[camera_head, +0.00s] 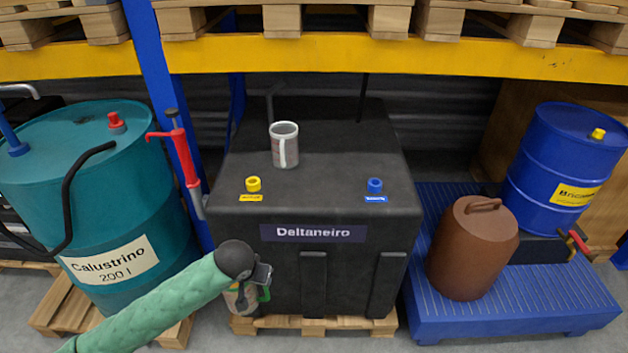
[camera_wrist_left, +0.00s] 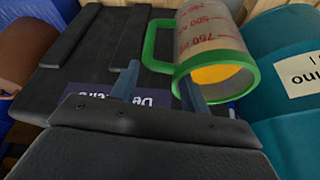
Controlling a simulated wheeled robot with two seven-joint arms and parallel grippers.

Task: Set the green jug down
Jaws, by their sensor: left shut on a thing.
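The green jug is a clear measuring jug with a green rim and handle, printed volume marks and yellow liquid inside. It fills the upper middle of the left wrist view (camera_wrist_left: 212,38). My left gripper (camera_wrist_left: 158,78) is shut on the jug's green handle. In the head view the jug (camera_head: 238,301) hangs at the front left of the black tank (camera_head: 318,181), above the floor, largely hidden by my left gripper (camera_head: 263,276) and green-sleeved arm. My right gripper is not in view.
The tank top's middle is clear. A teal drum (camera_head: 100,215) stands left. A brown canister (camera_head: 472,249) and blue drum (camera_head: 560,160) stand right.

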